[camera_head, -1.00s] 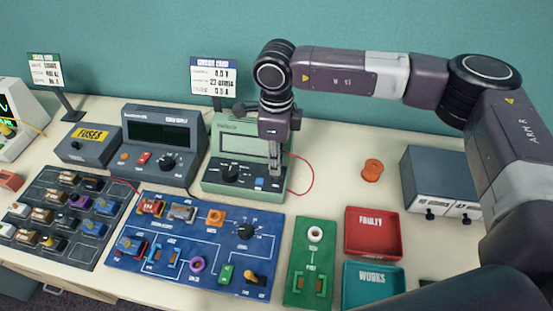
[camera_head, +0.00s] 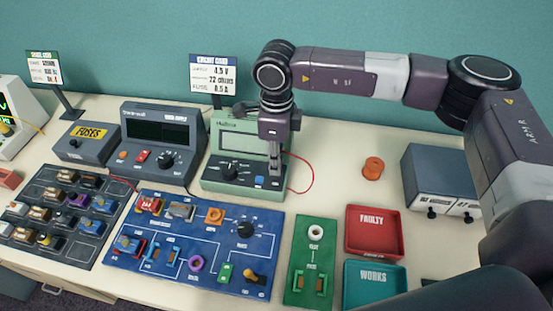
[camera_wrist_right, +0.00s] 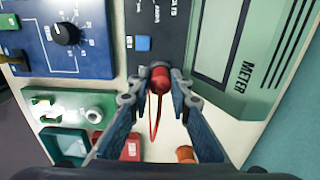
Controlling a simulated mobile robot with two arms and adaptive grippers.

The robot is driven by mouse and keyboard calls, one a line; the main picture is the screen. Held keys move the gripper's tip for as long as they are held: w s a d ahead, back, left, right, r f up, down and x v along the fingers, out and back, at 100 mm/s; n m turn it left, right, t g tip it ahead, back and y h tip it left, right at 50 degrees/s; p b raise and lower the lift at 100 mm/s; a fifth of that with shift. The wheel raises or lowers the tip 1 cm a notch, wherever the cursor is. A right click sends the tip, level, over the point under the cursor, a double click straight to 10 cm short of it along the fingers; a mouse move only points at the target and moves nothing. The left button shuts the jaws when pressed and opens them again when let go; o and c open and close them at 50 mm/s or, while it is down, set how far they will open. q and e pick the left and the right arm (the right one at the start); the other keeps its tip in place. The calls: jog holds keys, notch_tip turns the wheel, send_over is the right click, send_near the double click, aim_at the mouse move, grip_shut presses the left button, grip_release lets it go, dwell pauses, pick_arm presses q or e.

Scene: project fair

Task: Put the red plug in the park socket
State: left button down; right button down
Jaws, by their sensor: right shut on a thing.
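The red plug (camera_wrist_right: 160,78) is between the fingertips of my right gripper (camera_head: 275,170), which is shut on it at the right end of the meter's dark front panel. The right gripper also shows in the wrist view (camera_wrist_right: 159,88). A red lead runs from the plug and loops out (camera_head: 311,178) to the right of the green meter (camera_head: 240,142). The fingers and plug cover the panel beneath, so I cannot tell whether the plug is in a socket. No park label is readable. My left gripper is not in view.
The blue circuit board (camera_head: 186,283) and green board (camera_head: 297,287) lie in front of the meter. Red (camera_head: 373,248) and teal (camera_head: 372,302) trays are to the right. An orange spool (camera_head: 373,168) and grey box (camera_head: 438,175) stand right of clear table.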

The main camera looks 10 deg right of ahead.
jog(key=shift+f+b, duration=0.4)
jog(key=shift+f, duration=0.05)
jog(key=c, duration=1.2)
grip_release()
jog(key=shift+r+p, duration=1.7)
jog(key=shift+r, duration=2.3)
